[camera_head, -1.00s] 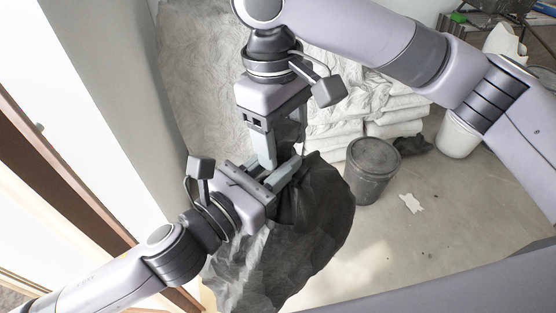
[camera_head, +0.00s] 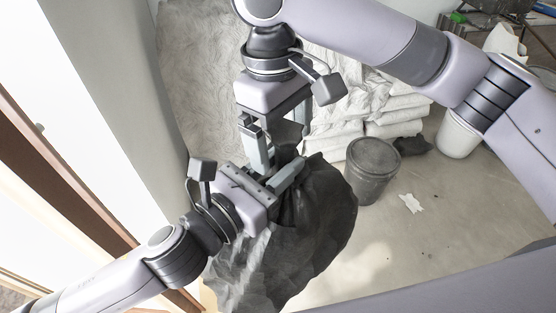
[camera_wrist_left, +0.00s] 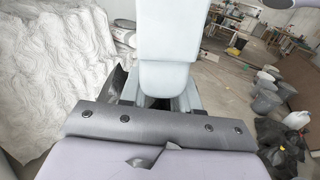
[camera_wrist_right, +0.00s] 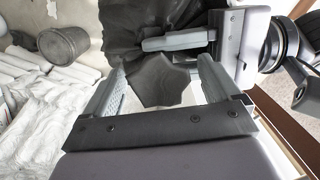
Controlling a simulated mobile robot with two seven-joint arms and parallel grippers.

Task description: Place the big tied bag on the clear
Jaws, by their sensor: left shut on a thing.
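The big dark tied bag (camera_head: 322,215) hangs below my left gripper (camera_head: 286,174), which is shut on its gathered neck. My right gripper (camera_head: 281,145) is directly above the neck, pointing down, with its fingers spread. In the right wrist view the bag's loose top (camera_wrist_right: 163,82) stands between the open right fingers (camera_wrist_right: 160,66), with gaps at the sides. The left gripper (camera_wrist_right: 180,42) crosses just beyond it. In the left wrist view a pale right finger (camera_wrist_left: 168,75) blocks the middle, and the bag's neck is mostly hidden.
A grey bin (camera_head: 372,168) stands on the floor right of the bag, with a white bucket (camera_head: 458,135) farther right. White stacked sacks (camera_head: 395,112) lie behind. A wall (camera_head: 118,110) is close on the left. Floor (camera_head: 440,220) at the right is mostly clear.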

